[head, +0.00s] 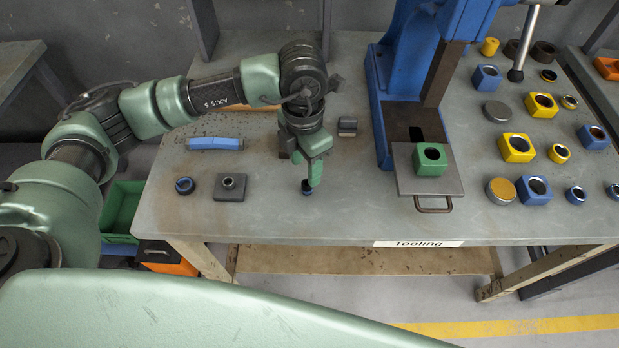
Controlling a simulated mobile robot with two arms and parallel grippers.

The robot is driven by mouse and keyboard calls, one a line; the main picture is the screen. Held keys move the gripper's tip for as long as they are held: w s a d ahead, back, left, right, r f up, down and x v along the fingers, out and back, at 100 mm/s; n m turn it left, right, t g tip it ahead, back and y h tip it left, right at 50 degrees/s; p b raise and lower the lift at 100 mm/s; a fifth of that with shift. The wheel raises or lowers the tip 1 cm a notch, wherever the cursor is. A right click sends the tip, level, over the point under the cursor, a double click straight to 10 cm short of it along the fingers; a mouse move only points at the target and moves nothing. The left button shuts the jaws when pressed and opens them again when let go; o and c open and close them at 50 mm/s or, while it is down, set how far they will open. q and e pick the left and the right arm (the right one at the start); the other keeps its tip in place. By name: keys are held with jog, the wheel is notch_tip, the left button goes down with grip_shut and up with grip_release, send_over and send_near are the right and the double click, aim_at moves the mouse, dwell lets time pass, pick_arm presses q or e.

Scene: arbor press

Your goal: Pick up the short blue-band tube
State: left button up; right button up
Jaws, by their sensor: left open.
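My left gripper (309,184) points down over the front middle of the table, with its green fingers low. A small short tube with a blue band (307,192) stands on the table right at the fingertips. The fingers partly hide it, and I cannot tell whether they touch it. The gripper is open. Another blue-banded ring or short tube (184,186) stands apart at the left of the table. My right gripper is not in view.
A blue arbor press (405,60) stands right of my left arm, with a green block (430,159) on its plate. A dark block with a hole (230,187) and a blue bar (214,144) lie left. Several yellow and blue blocks and rings fill the right side.

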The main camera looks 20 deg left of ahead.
aim_at(306, 183)
pick_arm(q)
jog(key=shift+a+f, duration=0.2)
jog(key=shift+f, duration=0.15)
jog(key=f+p, duration=0.1)
jog(key=f, duration=0.2)
jog(key=f+p, duration=0.2)
jog(key=f, duration=0.1)
jog(key=shift+w+d+f, duration=0.1)
jog(key=shift+d+f, duration=0.05)
jog(key=shift+d, duration=0.05)
jog(key=shift+f, duration=0.25)
grip_shut()
